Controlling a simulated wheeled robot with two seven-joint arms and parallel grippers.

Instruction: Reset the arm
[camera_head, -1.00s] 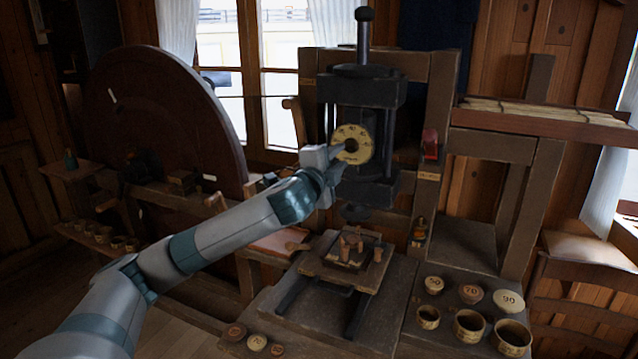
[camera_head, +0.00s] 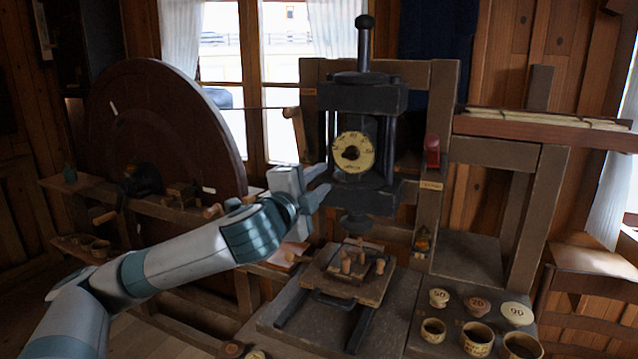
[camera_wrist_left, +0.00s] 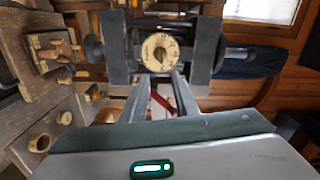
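My left arm comes in from the lower left in the head view. Its gripper (camera_head: 315,187) is in the air to the left of the dark press (camera_head: 362,100) and its round cream dial (camera_head: 353,152). The fingers stand apart with nothing seen between them. In the left wrist view the two fingers (camera_wrist_left: 163,98) extend toward the dial (camera_wrist_left: 160,52), with a gap between them through which a red part shows. The gripper appears clear of the dial. My right gripper is not in view.
Below the press, a sliding wooden tray (camera_head: 318,278) holds small wooden pegs. Several round cups and numbered lids stand on the bench at right, such as the 90 lid (camera_head: 517,313). A large dark wheel (camera_head: 160,125) stands at left. A red lever (camera_head: 432,152) is on the frame.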

